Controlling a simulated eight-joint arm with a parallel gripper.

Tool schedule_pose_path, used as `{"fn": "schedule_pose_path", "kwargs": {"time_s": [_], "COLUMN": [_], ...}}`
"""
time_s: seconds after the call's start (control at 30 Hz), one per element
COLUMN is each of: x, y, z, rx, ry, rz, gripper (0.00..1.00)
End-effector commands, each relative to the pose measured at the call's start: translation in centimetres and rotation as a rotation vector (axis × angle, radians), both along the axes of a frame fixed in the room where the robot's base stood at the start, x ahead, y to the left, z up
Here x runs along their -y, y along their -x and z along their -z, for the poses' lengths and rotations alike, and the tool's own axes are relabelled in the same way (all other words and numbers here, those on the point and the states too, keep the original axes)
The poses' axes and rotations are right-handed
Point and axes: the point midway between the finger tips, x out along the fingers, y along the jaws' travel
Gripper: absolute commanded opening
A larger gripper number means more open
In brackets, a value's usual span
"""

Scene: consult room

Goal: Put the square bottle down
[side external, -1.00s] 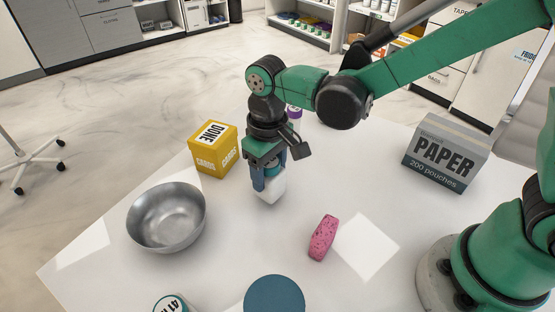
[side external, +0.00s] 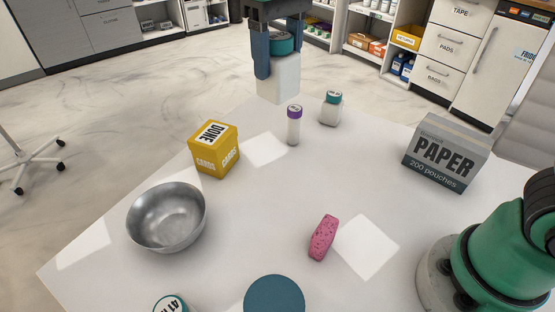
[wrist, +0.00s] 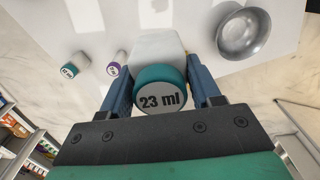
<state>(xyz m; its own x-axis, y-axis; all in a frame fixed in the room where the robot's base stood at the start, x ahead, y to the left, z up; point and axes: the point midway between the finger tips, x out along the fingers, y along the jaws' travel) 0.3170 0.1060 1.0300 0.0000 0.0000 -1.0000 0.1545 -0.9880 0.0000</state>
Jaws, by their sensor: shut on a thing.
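My gripper (side external: 280,62) is high above the table in the side external view, near its top edge. It is shut on a white square bottle (side external: 278,82) with a teal cap, held upright between the two blue fingers. The wrist view shows the cap of this bottle (wrist: 161,98) between the fingers, marked "23 ml". The bottle's base is clear of the white table (side external: 255,225).
A purple-capped vial (side external: 293,128), a yellow card box (side external: 215,150), a steel bowl (side external: 167,218), a pink block (side external: 323,238), a grey paper box (side external: 445,153) and a blue disc (side external: 274,295) are on the table. The middle of the table is clear.

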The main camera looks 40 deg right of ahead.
Motion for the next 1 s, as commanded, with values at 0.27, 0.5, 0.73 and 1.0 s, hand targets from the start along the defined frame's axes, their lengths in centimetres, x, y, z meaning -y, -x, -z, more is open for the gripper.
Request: {"fn": "schedule_pose_path", "kwargs": {"time_s": [0.27, 0.5, 0.73, 1.0], "x": [12.6, 23.1, 28.5, 30.0], "y": [0.4, 5.7, 12.1, 15.2], "z": [-3.5, -6.7, -8.8, -9.3], "rx": [0.0, 0.001, 0.001, 0.001], "ry": [0.001, 0.002, 0.003, 0.003], "rz": [0.551, 1.112, 1.538, 1.726], "gripper": [0.06, 0.06, 0.06, 0.06]}}
